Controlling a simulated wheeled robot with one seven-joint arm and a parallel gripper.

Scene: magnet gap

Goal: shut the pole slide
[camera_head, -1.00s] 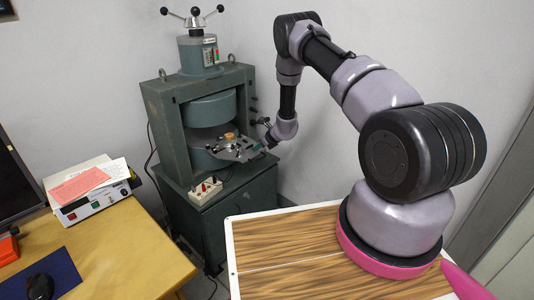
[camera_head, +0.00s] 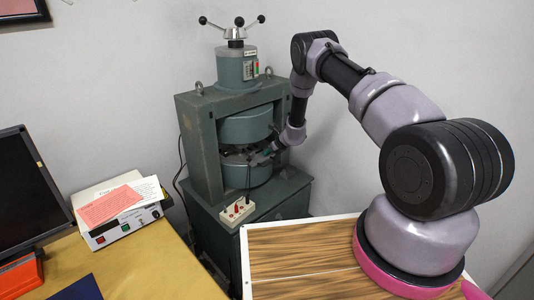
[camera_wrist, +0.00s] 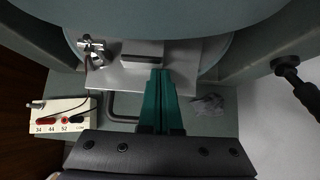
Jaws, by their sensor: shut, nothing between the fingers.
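The pole slide (camera_wrist: 185,78) is a flat pale metal plate between the round poles of the green magnet (camera_head: 183,135). In the wrist view it carries a small block (camera_wrist: 142,60) and a metal fitting (camera_wrist: 92,50) at its left. Its front part reaches out from under the upper pole (camera_wrist: 180,15); its rear is hidden. My gripper (camera_wrist: 160,73) has teal fingers, shut together and empty, with the tips overlapping the plate's front edge beside the block. I cannot tell whether they touch. In the head view the gripper is small at the gap's right side.
A white terminal box (camera_head: 237,212) stands at the magnet's front left, also in the wrist view (camera_wrist: 62,112). A grey U-shaped bar (camera_wrist: 120,117) lies left of my fingers. A black knob (camera_wrist: 285,66) juts in at the right. A desk with an instrument (camera_head: 125,225) is at left.

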